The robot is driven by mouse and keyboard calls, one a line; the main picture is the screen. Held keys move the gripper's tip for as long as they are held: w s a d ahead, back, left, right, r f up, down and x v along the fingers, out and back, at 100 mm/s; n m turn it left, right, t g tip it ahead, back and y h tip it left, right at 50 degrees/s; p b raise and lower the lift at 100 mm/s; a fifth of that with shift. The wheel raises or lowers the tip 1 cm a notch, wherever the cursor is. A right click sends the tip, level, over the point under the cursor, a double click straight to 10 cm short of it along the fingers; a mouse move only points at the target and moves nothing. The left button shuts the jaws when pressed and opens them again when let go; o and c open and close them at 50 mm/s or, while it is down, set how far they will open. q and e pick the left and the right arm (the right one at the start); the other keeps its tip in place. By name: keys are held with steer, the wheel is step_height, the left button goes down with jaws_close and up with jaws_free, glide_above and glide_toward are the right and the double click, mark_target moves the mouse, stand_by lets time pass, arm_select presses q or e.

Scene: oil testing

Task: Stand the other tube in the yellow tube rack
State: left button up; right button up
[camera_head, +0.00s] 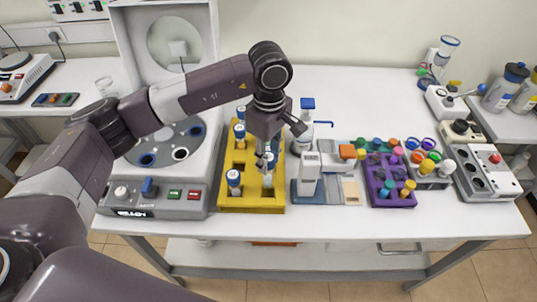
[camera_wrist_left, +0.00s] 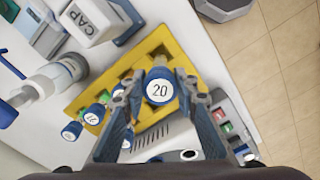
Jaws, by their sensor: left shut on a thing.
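My left gripper (camera_head: 268,155) is over the right column of the yellow tube rack (camera_head: 236,201). It is shut on a blue-capped tube (camera_head: 267,183) that looks upright; its white cap top reads 20 in the left wrist view (camera_wrist_left: 159,90). I cannot tell whether its lower end is inside a hole or just above it. Other blue-capped tubes stand in the rack, one at the front left (camera_head: 234,178) and another behind it (camera_head: 239,131). The wrist view shows the rack (camera_wrist_left: 173,47) beyond the fingers. My right gripper is not in view.
A centrifuge (camera_head: 154,205) with its lid up stands left of the rack, with round caps in its rotor. Right of the rack are a white device (camera_head: 308,176), a wash bottle (camera_head: 303,138) and a purple rack (camera_head: 395,200) of small vials. A narrow strip of table in front is clear.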

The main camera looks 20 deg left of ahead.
mark_target(269, 177)
arm_select(q)
steer(key=shift+f, duration=1.1)
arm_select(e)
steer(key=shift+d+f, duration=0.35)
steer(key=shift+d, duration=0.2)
arm_select(q)
steer(key=shift+f+b, duration=0.2)
steer(key=shift+b, duration=0.55)
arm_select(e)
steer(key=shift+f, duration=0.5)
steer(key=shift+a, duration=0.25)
arm_select(q)
steer(key=shift+b, duration=0.5)
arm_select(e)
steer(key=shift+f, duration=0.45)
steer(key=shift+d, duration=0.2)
